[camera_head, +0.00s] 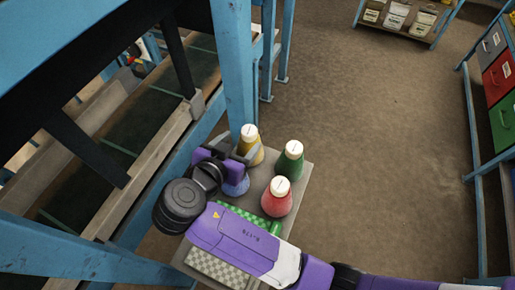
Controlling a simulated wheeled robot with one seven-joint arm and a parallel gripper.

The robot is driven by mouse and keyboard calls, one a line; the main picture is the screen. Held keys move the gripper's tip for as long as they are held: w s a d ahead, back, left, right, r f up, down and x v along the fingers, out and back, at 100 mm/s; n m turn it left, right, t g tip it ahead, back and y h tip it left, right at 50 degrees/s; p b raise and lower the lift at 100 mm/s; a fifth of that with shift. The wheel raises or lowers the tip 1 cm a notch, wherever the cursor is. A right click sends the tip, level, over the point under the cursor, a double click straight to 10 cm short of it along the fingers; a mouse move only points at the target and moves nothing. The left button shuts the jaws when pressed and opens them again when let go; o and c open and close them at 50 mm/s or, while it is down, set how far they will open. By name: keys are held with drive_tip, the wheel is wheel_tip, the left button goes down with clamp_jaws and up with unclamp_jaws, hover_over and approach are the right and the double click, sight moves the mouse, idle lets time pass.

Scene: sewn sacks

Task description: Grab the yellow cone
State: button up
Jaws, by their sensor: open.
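The yellow cone (256,156) stands upright on a small grey platform, with a white top. The purple arm comes in from the lower right and hides part of the platform.
A blue cone (237,188) sits partly hidden under my gripper. A green cone (289,165) and a red cone (277,201) stand to the right on the platform (301,158). Blue frame posts (234,60) rise close behind. Brown floor at right is open.

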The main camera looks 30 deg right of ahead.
sight(248, 132)
drive_tip(key=shift+x, duration=1.2)
drive_tip(key=p+x, duration=0.2)
drive_tip(key=x, duration=0.2)
drive_tip(key=shift+w+r, duration=0.1)
drive_tip(key=shift+w, duration=0.15)
drive_tip(key=shift+w+d+f, duration=0.35)
drive_tip(key=shift+f, duration=0.05)
clamp_jaws()
